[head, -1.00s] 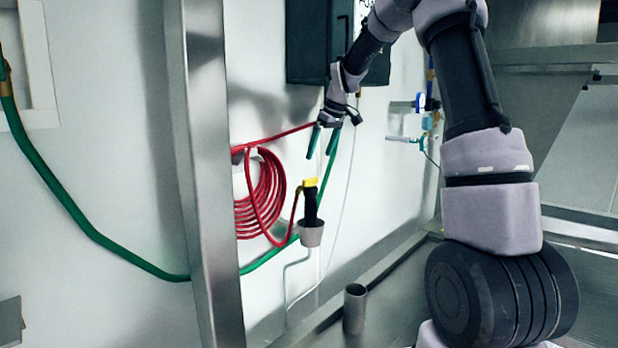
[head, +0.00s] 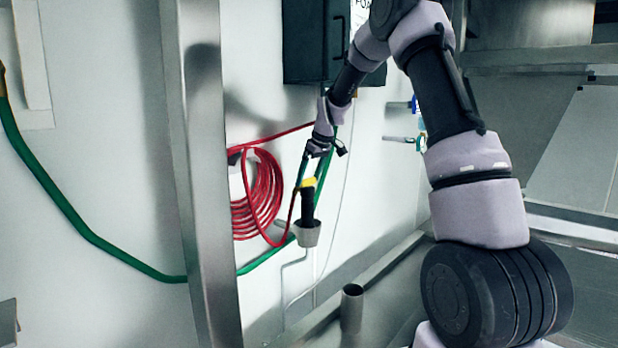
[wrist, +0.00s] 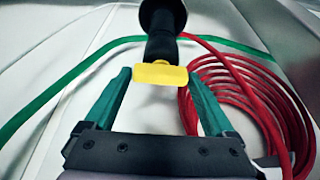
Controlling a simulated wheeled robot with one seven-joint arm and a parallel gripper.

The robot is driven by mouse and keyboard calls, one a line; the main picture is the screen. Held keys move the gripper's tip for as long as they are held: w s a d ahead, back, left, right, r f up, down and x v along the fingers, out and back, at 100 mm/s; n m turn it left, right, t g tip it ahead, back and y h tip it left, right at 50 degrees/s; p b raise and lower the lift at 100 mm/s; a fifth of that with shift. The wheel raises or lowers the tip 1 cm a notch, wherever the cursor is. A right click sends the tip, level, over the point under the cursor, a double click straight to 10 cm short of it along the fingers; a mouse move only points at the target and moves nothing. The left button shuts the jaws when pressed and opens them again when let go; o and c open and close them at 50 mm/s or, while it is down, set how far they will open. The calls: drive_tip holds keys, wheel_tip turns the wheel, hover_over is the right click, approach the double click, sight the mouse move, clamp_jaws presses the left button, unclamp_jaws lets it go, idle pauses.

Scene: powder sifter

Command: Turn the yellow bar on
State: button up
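The yellow bar (head: 309,183) sits at the top of a black handle (head: 307,208), which stands in a grey cup (head: 307,233) by the white wall. In the wrist view the yellow bar (wrist: 159,75) lies crosswise at the end of the black handle (wrist: 161,45), between and slightly beyond the green fingertips. My gripper (head: 310,172) is just above the bar, pointing down. In the wrist view my gripper (wrist: 158,78) is open, with a finger on either side of the bar and a gap to each. I cannot tell the exact depth between them.
A coiled red hose (head: 258,200) hangs on the wall left of the handle. A green hose (head: 80,225) runs along the wall behind. A metal post (head: 203,170) stands left, a dark box (head: 310,45) hangs above, and a short metal tube (head: 351,305) stands below.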

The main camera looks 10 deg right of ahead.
drive_tip(key=c, duration=0.8)
drive_tip(key=shift+a+m, duration=0.1)
drive_tip(key=shift+m, duration=0.2)
drive_tip(key=m, duration=0.2)
drive_tip(key=m+h, duration=0.1)
drive_tip(key=shift+s+a+m+t+h, duration=0.1)
drive_tip(key=shift+a+m+t+h, duration=0.05)
drive_tip(key=shift+m+t+h, duration=0.2)
drive_tip(key=m+h, duration=0.2)
drive_tip(key=m, duration=0.2)
drive_tip(key=shift+a+m, duration=0.15)
drive_tip(key=shift+m, duration=0.2)
drive_tip(key=m, duration=0.2)
drive_tip(key=m+h, duration=0.1)
drive_tip(key=m, duration=0.1)
drive_tip(key=shift+h, duration=0.25)
drive_tip(key=shift+a+m+g+h, duration=0.1)
drive_tip(key=shift+m+g+h, duration=0.3)
drive_tip(key=shift+m, duration=0.85)
drive_tip(key=shift+m+g+h, duration=0.3)
drive_tip(key=shift+m+g, duration=0.15)
drive_tip(key=shift+m, duration=0.8)
